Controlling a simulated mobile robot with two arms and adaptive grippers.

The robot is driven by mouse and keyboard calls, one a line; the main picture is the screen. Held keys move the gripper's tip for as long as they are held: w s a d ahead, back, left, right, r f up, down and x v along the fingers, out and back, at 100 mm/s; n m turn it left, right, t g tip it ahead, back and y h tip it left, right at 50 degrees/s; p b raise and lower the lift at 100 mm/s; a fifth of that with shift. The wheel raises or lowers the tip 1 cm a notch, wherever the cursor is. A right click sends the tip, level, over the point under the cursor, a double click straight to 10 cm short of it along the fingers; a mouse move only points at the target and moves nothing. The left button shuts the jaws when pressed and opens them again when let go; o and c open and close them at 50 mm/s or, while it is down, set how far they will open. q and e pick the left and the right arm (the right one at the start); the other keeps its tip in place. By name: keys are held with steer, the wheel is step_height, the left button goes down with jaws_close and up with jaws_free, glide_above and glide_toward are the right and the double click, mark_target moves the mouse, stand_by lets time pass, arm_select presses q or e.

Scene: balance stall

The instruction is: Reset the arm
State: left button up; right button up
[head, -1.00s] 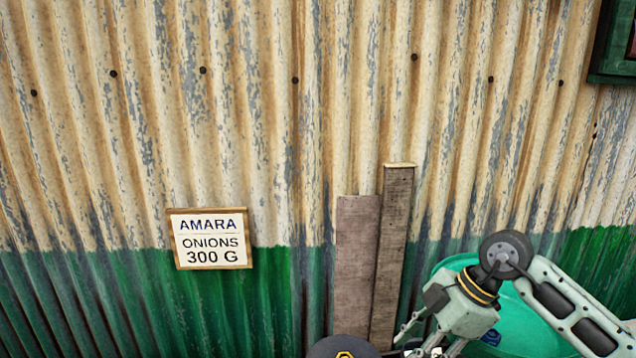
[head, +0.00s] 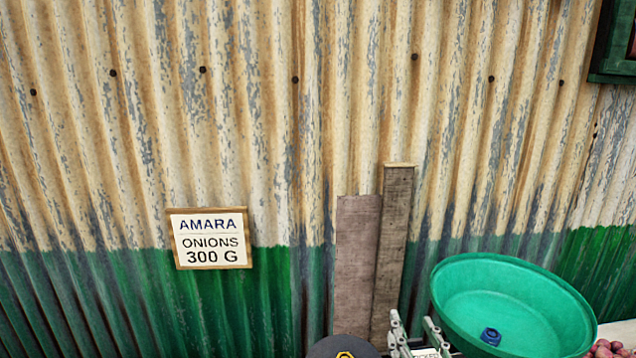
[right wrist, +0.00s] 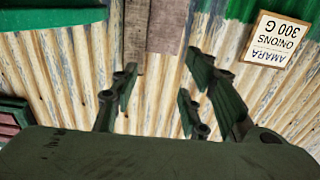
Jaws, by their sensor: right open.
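My right gripper (head: 416,338) shows at the bottom edge of the head view, left of the green basin, with only its finger parts in sight. In the right wrist view its fingers (right wrist: 160,82) are spread apart with nothing between them, and the corrugated wall shows through the gap. The rest of my right arm is below the head view. My left gripper is not in view.
A green basin (head: 460,300) holds a small blue object (head: 490,336). Reddish produce (head: 606,350) shows at the lower right corner. Wooden planks (head: 392,255) lean against the corrugated wall (head: 250,100), right of an "AMARA ONIONS 300 G" sign (head: 210,238).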

steer(key=s+d+f+m+g+h, duration=0.1)
steer(key=s+d+f+g, duration=0.1)
steer(key=s+f+g, duration=0.35)
steer(key=s+d+f+g+h, duration=0.2)
steer(key=s+f, duration=0.4)
steer(key=f, duration=0.4)
steer(key=s+f+n+g+y, duration=0.1)
steer(key=s+f+g, duration=0.25)
steer(key=s, duration=0.45)
steer(key=s+f+n+g+y, duration=0.1)
steer(key=s+f+g, duration=0.2)
steer(key=s+f, duration=0.3)
steer(key=s+f+g+b, duration=0.1)
steer(key=s+f, duration=0.1)
steer(key=f, duration=1.2)
steer(key=s+f+g+b, duration=0.1)
steer(key=s+f, duration=0.1)
steer(key=f, duration=1.2)
steer(key=s+d+f+g+b, duration=0.1)
steer(key=s+d+f, duration=0.1)
steer(key=s+f, duration=1.5)
steer(key=shift+d+h, duration=0.15)
steer(key=shift+h, duration=0.15)
steer(key=shift+c, duration=0.4)
